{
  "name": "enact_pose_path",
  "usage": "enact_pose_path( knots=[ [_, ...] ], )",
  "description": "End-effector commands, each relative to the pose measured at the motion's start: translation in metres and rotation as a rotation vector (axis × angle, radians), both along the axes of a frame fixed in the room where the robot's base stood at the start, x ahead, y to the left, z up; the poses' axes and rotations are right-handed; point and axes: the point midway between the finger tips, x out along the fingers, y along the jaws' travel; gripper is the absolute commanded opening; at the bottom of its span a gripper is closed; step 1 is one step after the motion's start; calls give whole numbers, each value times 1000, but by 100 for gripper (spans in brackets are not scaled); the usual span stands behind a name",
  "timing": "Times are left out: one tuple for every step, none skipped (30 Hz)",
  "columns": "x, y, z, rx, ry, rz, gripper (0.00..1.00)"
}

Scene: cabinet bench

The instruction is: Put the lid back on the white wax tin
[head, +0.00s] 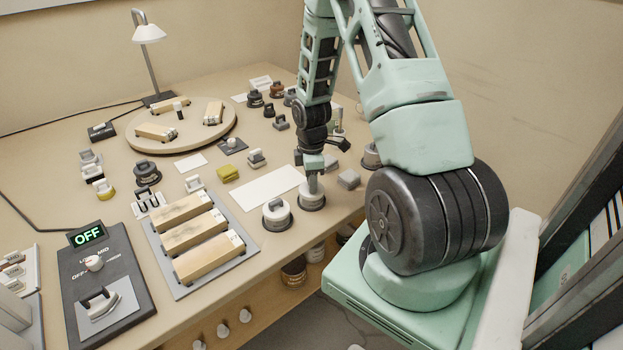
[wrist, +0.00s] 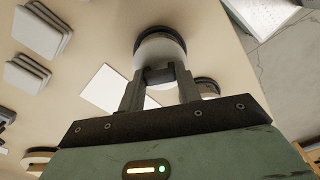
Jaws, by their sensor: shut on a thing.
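My gripper (head: 313,183) points down near the front right edge of the bench. In the wrist view its fingers (wrist: 160,82) are closed on the grip of a pale, round lid. Beyond them is a round white piece with a dark rim (wrist: 160,47). In the head view a low round tin (head: 312,204) with a dark lower band sits right under the fingertips. Lid and tin look lined up, but I cannot tell whether the lid is fully seated. A white round tin with a grey grip on top (head: 277,216) stands just left of it.
A white sheet (head: 269,187) lies behind the tins. A tray with wooden blocks (head: 190,240) is to the left. A round board (head: 181,140), a lamp (head: 149,34) and several small lidded pots are further back.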

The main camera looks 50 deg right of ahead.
Motion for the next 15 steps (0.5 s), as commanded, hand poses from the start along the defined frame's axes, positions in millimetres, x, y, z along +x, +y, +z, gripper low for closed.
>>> enact_pose_path(
  knots=[
    [0,0,0,0,0,0,12],
    [0,0,0,0,0,0,12],
    [0,0,0,0,0,0,12],
    [0,0,0,0,0,0,12],
    [0,0,0,0,0,0,12],
    [0,0,0,0,0,0,12],
    [0,0,0,0,0,0,12],
    [0,0,0,0,0,0,12],
    [0,0,0,0,0,0,12],
    [0,0,0,0,0,0,12],
    [0,0,0,0,0,0,12],
    [0,0,0,0,0,0,44],
    [0,0,0,0,0,0,53],
    [0,0,0,0,0,0,59],
    [0,0,0,0,0,0,59]
  ],
)
